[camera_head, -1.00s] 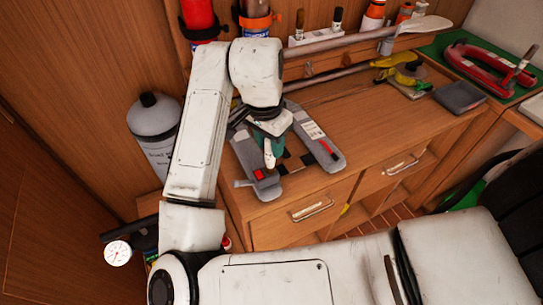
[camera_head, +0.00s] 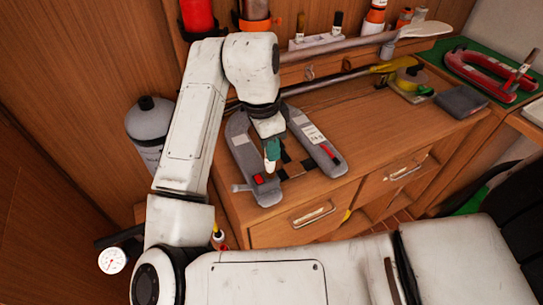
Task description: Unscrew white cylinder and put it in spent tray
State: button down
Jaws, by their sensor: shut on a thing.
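A grey inflatable life vest (camera_head: 246,160) with red tabs lies on the wooden cabinet top, its two arms spread around a checkered patch. My gripper (camera_head: 272,151) is over the gap between the arms, pointing down. Its teal end is shut on a small pale piece, which looks like the white cylinder (camera_head: 270,167); only its lower tip shows. I cannot tell whether it is still joined to the vest. No tray marked as spent can be made out.
A long paddle (camera_head: 345,40) runs along the back. A grey bottle (camera_head: 150,122) stands left. The right middle of the top is clear.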

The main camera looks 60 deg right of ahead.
jog(key=shift+r+n+p, duration=0.25)
jog(key=shift+n+p, duration=0.35)
jog(key=shift+p, duration=0.05)
jog(key=shift+s+r+n+p, duration=0.15)
jog(key=shift+n+p, duration=0.65)
jog(key=shift+n, duration=0.4)
jog(key=shift+f+b, duration=0.4)
jog(key=shift+b, duration=0.15)
jog(key=shift+r, duration=0.15)
jog(key=shift+r+p, duration=0.2)
jog(key=shift+p, duration=0.15)
jog(key=shift+r+p, duration=2.3)
jog(key=shift+r, duration=0.15)
jog(key=shift+w, duration=0.2)
